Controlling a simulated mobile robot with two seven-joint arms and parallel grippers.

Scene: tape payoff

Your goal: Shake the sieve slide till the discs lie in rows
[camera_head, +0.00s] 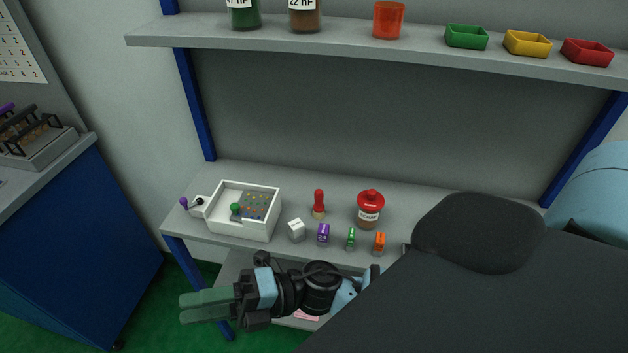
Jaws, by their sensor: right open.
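A white open box (270,231) stands on the left part of the bench. Inside it lies a grey plate with small coloured dots (256,206), perhaps the discs; they are too small to tell whether they lie in rows. A green knob (235,208) stands at the plate's left side. My right gripper (207,305) is in front of and below the bench edge, apart from the box, pointing left. Its green-grey fingers are open and empty. My left gripper is not in view.
A white cube (296,229), small purple, green and orange items, a red-topped stamp (319,204) and a red-lidded jar (369,210) stand right of the box. A shelf (340,41) with bottles and trays hangs above. A blue cabinet (70,250) is left. My dark arm hides the lower right.

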